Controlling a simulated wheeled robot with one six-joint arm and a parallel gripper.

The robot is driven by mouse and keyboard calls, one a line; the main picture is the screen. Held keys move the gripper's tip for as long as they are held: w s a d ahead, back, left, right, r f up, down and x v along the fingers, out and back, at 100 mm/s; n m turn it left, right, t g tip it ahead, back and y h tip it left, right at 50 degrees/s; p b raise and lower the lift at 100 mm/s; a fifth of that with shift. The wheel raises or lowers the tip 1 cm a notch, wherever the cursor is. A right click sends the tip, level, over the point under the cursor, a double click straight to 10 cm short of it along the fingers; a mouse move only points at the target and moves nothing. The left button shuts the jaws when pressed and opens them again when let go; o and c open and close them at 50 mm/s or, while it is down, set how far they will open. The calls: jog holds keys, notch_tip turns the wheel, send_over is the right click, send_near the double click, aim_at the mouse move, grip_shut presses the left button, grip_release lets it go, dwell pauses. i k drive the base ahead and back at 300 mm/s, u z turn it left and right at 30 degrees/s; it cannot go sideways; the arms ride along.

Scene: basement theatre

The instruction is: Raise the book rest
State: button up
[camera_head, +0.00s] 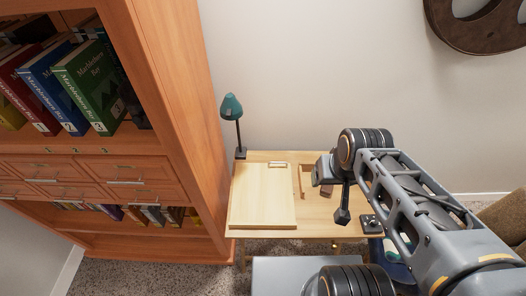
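The book rest appears to be the pale wooden board (262,198) on the left half of the small wooden desk (315,223). It looks flat or nearly flat on the desk top, with a small dark-edged fitting near its far right corner. My gripper (342,216) is over the right half of the desk, to the right of the board and apart from it. Its dark end points down toward the desk. I cannot tell whether its fingers are open or shut, and nothing is clearly seen in them.
A teal lamp (232,108) stands at the desk's back left corner. A tall wooden bookcase (185,110) with books and drawers stands close on the left. A small dark plate with a knob (373,223) lies at the desk's front right. Some brown items behind my gripper are partly hidden.

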aim_at(262, 196)
jog(key=z, duration=0.05)
jog(key=k, duration=0.5)
jog(key=z, duration=2.15)
jog(key=k, duration=1.15)
jog(key=u, duration=2.05)
jog(key=i, duration=1)
jog(key=z, duration=0.1)
